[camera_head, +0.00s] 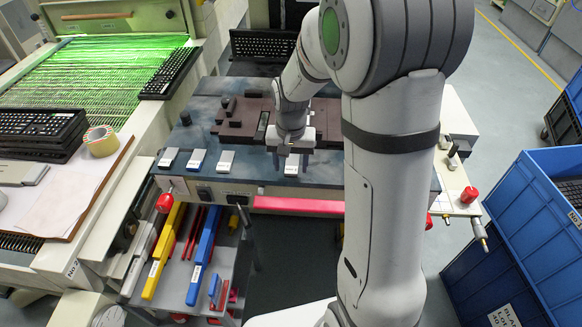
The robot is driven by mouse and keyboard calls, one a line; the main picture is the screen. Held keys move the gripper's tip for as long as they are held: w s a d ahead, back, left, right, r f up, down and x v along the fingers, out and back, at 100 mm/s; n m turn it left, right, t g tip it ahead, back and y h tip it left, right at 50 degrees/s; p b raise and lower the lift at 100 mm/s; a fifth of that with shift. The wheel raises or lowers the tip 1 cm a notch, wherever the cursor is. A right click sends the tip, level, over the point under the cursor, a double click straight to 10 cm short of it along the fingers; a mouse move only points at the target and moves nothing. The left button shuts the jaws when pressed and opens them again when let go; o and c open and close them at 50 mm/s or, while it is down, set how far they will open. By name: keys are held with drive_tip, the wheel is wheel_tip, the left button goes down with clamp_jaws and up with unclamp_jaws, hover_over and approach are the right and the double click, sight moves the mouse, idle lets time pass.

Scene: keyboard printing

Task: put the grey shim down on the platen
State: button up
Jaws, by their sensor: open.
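My gripper (290,160) points down at the front of the machine's dark blue-grey top (255,172), which I take to be the platen. Its fingers are open, one on each side of a light grey labelled block (291,170), probably the grey shim. The block appears to rest on the surface, its back part hidden by the gripper; I cannot tell whether a finger touches it. To the left, in a row, lie another grey block (226,161), a blue-and-white block (196,160) and a whitish block (168,158).
A brown stepped fixture (240,117) stands behind the row. Black keyboards (40,128) and a tape roll (101,140) are at left. Blue crates (540,225) stand at right. My arm hides the platen's right part.

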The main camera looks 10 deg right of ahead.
wheel_tip(320, 180, up, 9)
drive_tip(key=s+d+r+n+t, duration=0.1)
drive_tip(key=s, duration=0.8)
drive_tip(key=s+r+n+t, duration=0.1)
drive_tip(key=s+r+n, duration=0.1)
drive_tip(key=s, duration=0.7)
drive_tip(key=shift+d+n+t, duration=0.3)
drive_tip(key=shift+d, duration=0.05)
